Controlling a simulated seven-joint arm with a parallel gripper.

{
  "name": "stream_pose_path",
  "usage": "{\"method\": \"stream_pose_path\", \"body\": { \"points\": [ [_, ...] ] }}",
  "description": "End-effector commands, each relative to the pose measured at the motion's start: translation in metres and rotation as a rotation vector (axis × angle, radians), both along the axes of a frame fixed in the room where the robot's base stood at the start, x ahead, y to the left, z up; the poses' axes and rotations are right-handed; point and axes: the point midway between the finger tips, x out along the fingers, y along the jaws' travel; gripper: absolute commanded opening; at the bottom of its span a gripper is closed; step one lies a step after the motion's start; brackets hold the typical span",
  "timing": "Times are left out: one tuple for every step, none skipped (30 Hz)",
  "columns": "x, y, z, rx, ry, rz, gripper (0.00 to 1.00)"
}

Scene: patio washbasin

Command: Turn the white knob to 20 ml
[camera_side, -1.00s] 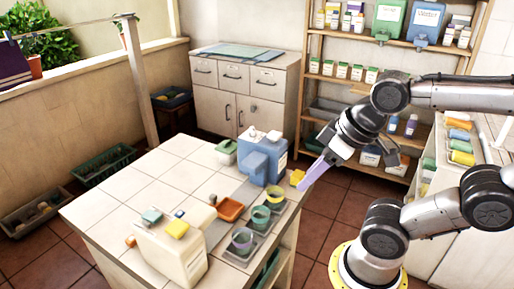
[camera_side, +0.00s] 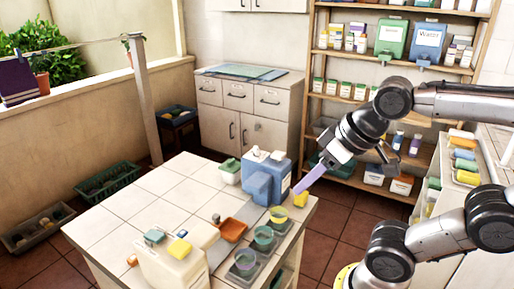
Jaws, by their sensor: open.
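A blue dispenser (camera_side: 281,178) stands near the right edge of the tiled table. Small pale round parts show on its top, and one of them, a white knob (camera_side: 279,155), is at its right side. No ml marks are readable, so I cannot tell the knob's setting. My gripper (camera_side: 301,188) is open, with long purple fingers pointing down and left. The fingertips are just right of the dispenser, lower in the picture than the knob and apparently apart from it. The two fingers overlap in this view.
A yellow block (camera_side: 300,199) is just below the fingertips in the picture. The table's left tiles are clear. A shelf rack (camera_side: 345,95) stands behind.

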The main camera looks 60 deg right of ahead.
Motion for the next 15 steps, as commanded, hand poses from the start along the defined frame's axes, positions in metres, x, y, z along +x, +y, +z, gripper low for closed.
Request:
{"method": "stream_pose_path", "body": {
  "points": [
    [0.014, -0.004, 0.014, 0.005, -0.011, -0.034, 0.47],
    [0.023, -0.007, 0.022, 0.008, -0.016, -0.057, 0.47],
    [0.035, -0.011, 0.032, 0.013, -0.021, -0.089, 0.47],
    [0.044, -0.015, 0.038, 0.015, -0.023, -0.115, 0.47],
    [0.054, -0.019, 0.045, 0.017, -0.025, -0.138, 0.47],
    [0.067, -0.026, 0.053, 0.02, -0.028, -0.171, 0.47],
    [0.077, -0.031, 0.058, 0.022, -0.028, -0.197, 0.47],
    [0.087, -0.037, 0.062, 0.025, -0.027, -0.224, 0.47],
    [0.102, -0.045, 0.068, 0.026, -0.024, -0.259, 0.47],
    [0.113, -0.052, 0.071, 0.027, -0.022, -0.287, 0.47],
    [0.125, -0.06, 0.074, 0.029, -0.02, -0.314, 0.47],
    [0.14, -0.071, 0.077, 0.031, -0.017, -0.351, 0.47],
    [0.151, -0.08, 0.077, 0.031, -0.013, -0.378, 0.47],
    [0.162, -0.089, 0.078, 0.032, -0.008, -0.405, 0.47],
    [0.175, -0.102, 0.076, 0.031, -0.001, -0.438, 0.47]
  ]
}}
